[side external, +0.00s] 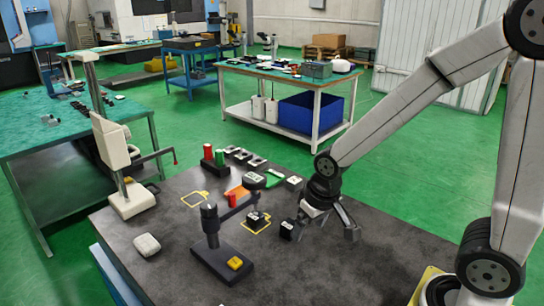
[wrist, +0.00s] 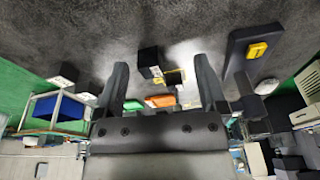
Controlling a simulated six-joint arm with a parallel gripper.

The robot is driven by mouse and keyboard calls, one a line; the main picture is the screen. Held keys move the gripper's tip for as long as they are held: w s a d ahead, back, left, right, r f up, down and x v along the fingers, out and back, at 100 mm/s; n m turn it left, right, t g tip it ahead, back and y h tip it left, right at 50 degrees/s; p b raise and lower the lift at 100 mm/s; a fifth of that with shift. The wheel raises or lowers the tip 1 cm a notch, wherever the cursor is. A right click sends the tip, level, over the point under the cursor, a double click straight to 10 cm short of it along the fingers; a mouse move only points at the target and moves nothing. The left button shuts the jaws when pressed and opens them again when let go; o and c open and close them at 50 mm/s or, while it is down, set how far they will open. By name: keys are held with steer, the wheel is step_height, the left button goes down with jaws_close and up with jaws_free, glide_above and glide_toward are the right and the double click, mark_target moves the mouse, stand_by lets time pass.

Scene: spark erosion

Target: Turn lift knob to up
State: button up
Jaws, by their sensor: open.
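A black stand (side external: 212,240) has a flat base, an upright post and an arm reaching over the bench. A yellow knob-like piece (side external: 235,263) sits on its base. It may be the lift knob, but I cannot read its setting. The wrist view also shows the yellow piece (wrist: 257,50) at upper right. My gripper (side external: 325,228) is open and empty, low over the bench, to the right of the stand and apart from the yellow piece. In the wrist view, its two fingers (wrist: 162,82) are spread wide.
A black block (side external: 258,220) stands in a yellow outline under the stand's arm. Another black block (side external: 287,232) is close to my left finger. The bench's right front (side external: 340,275) is clear.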

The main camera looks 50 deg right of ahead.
steer(key=w+a+r+m+g, duration=0.1)
steer(key=w+a+r+m, duration=0.2)
steer(key=w+m, duration=0.15)
steer(key=w+a+r+m, duration=0.2)
steer(key=w+r+m, duration=0.1)
steer(key=w, duration=0.3)
step_height(320, 180, up, 6)
steer(key=m+g, duration=0.1)
steer(key=m, duration=0.6)
glide_above(207, 204)
steer(key=shift+s+d+f, duration=0.15)
steer(key=shift+s+d, duration=0.15)
steer(key=shift+d, duration=0.1)
steer(key=shift+w+a+r+m, duration=0.25)
steer(key=shift+a+r+m, duration=0.1)
steer(key=shift+a+r, duration=0.1)
steer(key=shift+f, duration=0.1)
steer(key=shift+f, duration=3.9)
jaws_close()
